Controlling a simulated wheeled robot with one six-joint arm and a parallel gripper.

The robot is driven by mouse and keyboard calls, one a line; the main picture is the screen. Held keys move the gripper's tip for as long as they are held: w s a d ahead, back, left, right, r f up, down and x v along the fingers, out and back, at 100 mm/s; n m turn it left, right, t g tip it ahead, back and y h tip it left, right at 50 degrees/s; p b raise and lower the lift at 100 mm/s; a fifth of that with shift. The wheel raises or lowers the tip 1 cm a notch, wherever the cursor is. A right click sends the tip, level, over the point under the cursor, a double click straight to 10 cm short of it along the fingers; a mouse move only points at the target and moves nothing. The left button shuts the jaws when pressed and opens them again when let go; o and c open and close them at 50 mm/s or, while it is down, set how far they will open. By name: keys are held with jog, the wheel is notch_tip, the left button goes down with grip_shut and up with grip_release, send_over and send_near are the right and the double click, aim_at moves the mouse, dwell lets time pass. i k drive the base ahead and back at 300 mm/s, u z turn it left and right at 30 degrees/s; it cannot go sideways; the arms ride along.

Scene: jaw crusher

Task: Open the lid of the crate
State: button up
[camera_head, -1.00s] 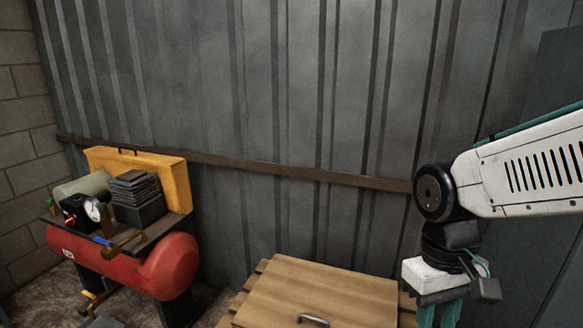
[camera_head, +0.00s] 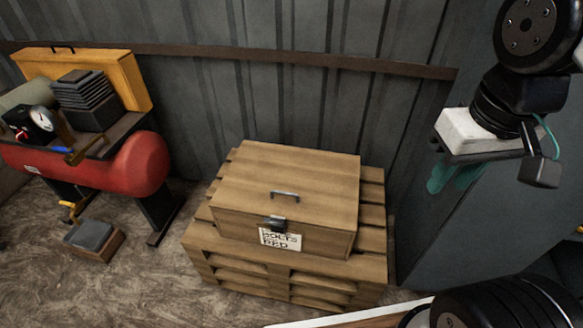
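The wooden crate (camera_head: 240,229) stands on a wooden pallet stack in the middle of the view. Its lid (camera_head: 300,170) lies flat and closed, with a metal handle (camera_head: 285,194) on top near the front edge. A dark latch (camera_head: 274,223) sits at the front, above a white paper label (camera_head: 280,239) whose top line looks like "BOLTS". My gripper (camera_head: 453,183) hangs at the upper right, to the right of the crate and apart from it.
The pallet stack (camera_head: 290,272) supports the crate against the corrugated wall (camera_head: 300,110). A red compressor (camera_head: 140,165) with an orange panel stands at the left. A small box (camera_head: 93,240) lies on the floor. Bare floor (camera_head: 150,285) shows at the front left.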

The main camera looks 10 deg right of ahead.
aim_at(321, 188)
jog(key=z, duration=0.05)
jog(key=k, duration=0.5)
jog(key=u, duration=0.85)
jog(key=i, duration=1.1)
jog(key=z, duration=0.7)
